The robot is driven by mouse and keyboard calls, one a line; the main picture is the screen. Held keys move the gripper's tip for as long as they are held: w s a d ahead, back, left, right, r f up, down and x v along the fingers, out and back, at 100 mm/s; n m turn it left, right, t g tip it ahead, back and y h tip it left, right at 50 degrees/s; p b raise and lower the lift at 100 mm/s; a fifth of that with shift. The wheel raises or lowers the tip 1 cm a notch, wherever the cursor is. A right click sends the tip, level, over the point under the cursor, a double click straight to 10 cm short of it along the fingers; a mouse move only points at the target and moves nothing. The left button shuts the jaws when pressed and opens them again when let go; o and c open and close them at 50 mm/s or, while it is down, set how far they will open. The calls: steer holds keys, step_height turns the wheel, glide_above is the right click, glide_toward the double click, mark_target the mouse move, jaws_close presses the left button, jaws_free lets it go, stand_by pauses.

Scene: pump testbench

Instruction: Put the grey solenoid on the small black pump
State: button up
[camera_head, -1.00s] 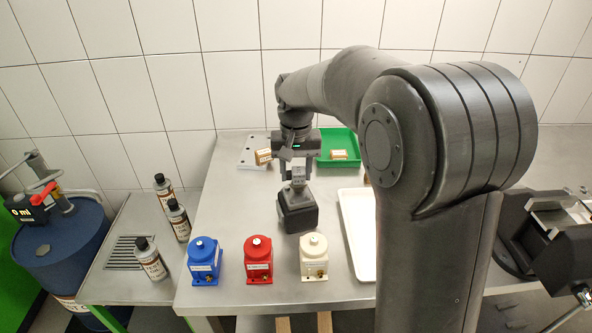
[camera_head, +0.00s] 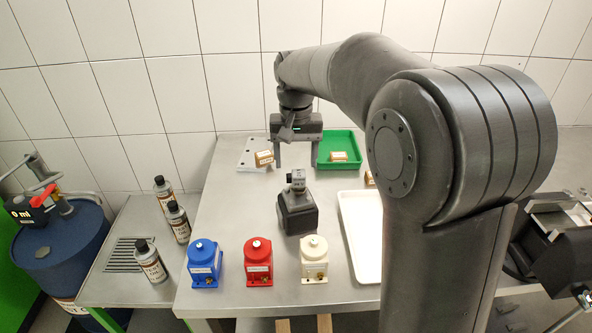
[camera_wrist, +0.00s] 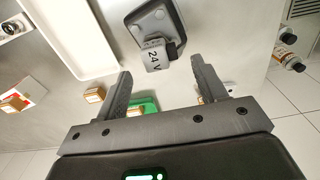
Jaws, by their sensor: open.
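The small black pump (camera_head: 297,216) stands on the metal table behind the white pump. The grey solenoid (camera_head: 298,181) sits upright on top of it. In the wrist view, the solenoid (camera_wrist: 154,56), marked "24 V", sits against the black pump (camera_wrist: 158,19). My gripper (camera_head: 296,164) is open and empty, raised above and slightly behind the solenoid. In the wrist view, the fingers of my gripper (camera_wrist: 161,70) are spread wide, with the solenoid beyond their tips and nothing between them.
Blue (camera_head: 205,264), red (camera_head: 258,262) and white (camera_head: 314,260) pumps stand along the front edge. A white tray (camera_head: 349,222) lies to the right. A green tray (camera_head: 335,164) and a grey plate (camera_head: 250,151) lie at the back. Bottles (camera_head: 150,262) stand left.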

mark_target(296, 173)
step_height(296, 173, up, 7)
steer(key=s+d+t, duration=0.2)
steer(key=s+d, duration=0.2)
steer(key=s, duration=0.3)
steer(key=s+d+t, duration=0.1)
steer(key=s+d, duration=0.3)
steer(key=s, duration=0.4)
steer(key=s+d+f+t, duration=0.2)
steer(key=s+f, duration=0.4)
steer(key=s, duration=0.5)
steer(key=shift+s+d+f+t, duration=0.15)
steer(key=shift+d+t, duration=0.15)
steer(key=shift+d, duration=0.55)
